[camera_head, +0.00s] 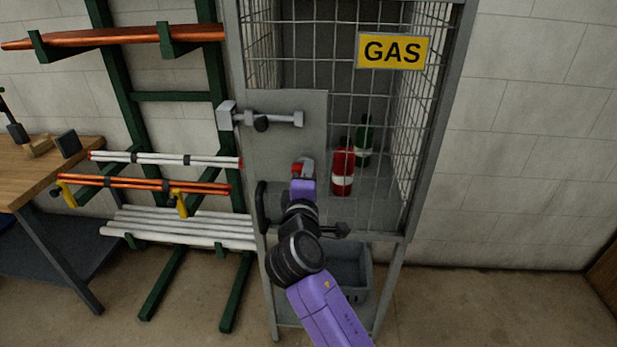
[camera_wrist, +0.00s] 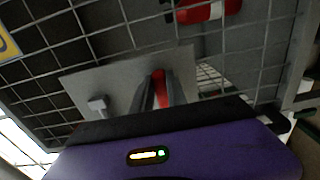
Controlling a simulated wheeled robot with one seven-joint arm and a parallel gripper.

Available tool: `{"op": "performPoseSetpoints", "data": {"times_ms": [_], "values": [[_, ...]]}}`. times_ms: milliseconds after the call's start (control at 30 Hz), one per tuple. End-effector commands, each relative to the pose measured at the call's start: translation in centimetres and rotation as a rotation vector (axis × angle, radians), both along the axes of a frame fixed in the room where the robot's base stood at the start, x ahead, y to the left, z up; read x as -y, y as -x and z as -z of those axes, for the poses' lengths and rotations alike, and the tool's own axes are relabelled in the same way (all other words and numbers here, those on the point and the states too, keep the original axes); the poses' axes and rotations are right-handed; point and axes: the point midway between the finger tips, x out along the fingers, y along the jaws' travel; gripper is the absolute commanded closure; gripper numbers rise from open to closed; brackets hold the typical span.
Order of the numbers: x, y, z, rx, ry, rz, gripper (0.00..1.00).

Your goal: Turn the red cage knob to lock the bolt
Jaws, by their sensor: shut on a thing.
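The red cage knob (camera_head: 297,168) is on the grey plate (camera_head: 285,110) of the gas cage door. It shows as a red upright bar in the wrist view (camera_wrist: 159,88). My gripper (camera_head: 303,170) is at the knob, and its fingers (camera_wrist: 160,97) are shut on it, one on each side. The fingers hide part of the knob. The grey bolt (camera_head: 280,118) lies level on the plate above the knob, with a black handle, and its left end is by the bracket (camera_head: 227,115) on the cage frame.
A red bottle (camera_head: 342,168) and a green bottle (camera_head: 363,143) stand inside the mesh cage. A black door handle (camera_head: 262,208) is left of my arm. A rack of pipes (camera_head: 175,228) and a wooden bench (camera_head: 30,170) stand at left. Floor at right is clear.

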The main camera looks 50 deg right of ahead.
Motion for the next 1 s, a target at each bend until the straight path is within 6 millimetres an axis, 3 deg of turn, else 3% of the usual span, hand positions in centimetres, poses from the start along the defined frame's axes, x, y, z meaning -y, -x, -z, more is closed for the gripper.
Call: {"op": "performPoseSetpoints", "data": {"times_ms": [500, 533, 600, 1000], "values": [[0.07, 0.04, 0.15, 0.012, -0.013, 0.002, 1.00], [0.07, 0.04, 0.15, 0.012, -0.013, 0.002, 0.76], [0.07, 0.04, 0.14, 0.012, -0.013, 0.002, 0.62], [-0.37, 0.26, 0.10, 0.012, -0.011, -0.001, 0.60]]}}
